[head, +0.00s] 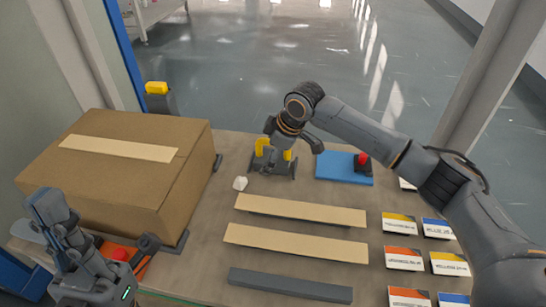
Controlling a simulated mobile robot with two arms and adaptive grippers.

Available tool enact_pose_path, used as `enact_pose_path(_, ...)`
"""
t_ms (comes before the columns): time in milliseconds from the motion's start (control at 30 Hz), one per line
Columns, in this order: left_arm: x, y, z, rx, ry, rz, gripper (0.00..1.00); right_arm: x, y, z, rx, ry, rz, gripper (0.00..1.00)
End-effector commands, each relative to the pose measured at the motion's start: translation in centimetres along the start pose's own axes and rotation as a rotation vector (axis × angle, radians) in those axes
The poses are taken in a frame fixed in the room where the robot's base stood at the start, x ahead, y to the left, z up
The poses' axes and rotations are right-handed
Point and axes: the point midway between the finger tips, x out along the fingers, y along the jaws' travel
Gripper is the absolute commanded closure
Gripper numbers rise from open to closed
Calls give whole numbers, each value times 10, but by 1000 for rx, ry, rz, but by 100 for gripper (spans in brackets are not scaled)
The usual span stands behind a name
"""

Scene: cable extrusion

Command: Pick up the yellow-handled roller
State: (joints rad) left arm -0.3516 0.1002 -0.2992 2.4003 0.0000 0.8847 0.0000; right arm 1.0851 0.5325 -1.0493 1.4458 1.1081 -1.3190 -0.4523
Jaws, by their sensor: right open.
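A yellow-handled tool (262,146), apparently the roller, stands in a dark holder (285,172) at the back of the table. A second yellow part shows just to its right, partly hidden by my gripper. My right gripper (280,153) is open and points down at these yellow parts. I cannot tell whether it touches them. My left arm is folded at the lower left beside the box. Its gripper's fingers do not show clearly, and I cannot tell whether they are open or shut.
A large cardboard box (90,190) stands at the left. A blue block with a red knob (336,168) sits right of the holder. Two tan strips (300,211) and a dark bar (290,286) lie in front. Several labelled cards (403,258) lie at the right.

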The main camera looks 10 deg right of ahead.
Motion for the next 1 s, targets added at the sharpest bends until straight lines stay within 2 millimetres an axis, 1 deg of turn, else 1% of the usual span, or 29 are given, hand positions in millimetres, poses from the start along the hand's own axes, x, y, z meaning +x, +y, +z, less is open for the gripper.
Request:
enact_pose_path(100,0,0,-4,-1,19,0,100,1,0,0,-1,1,1,9)
enact_pose_path(267,0,0,-4,-1,19,0,100,1,0,0,-1,1,1,9)
enact_pose_path(300,0,0,-4,-1,18,0,100,1,0,0,-1,1,0,14)
enact_pose_path(367,0,0,-3,-1,18,0,100,1,0,0,-1,1,0,26)
enact_pose_path(400,0,0,-3,-1,18,0,100,1,0,0,-1,1,0,34)
enact_pose_path(567,0,0,-3,-1,17,0,100,1,0,0,-1,0,0,67)
enact_pose_path(867,0,0,-3,-1,15,0,100,0,0,-1,-1,1,1,67)
enact_pose_path(1000,2,0,1,-1,-3,0,100,-3,1,-2,-1,1,2,67)
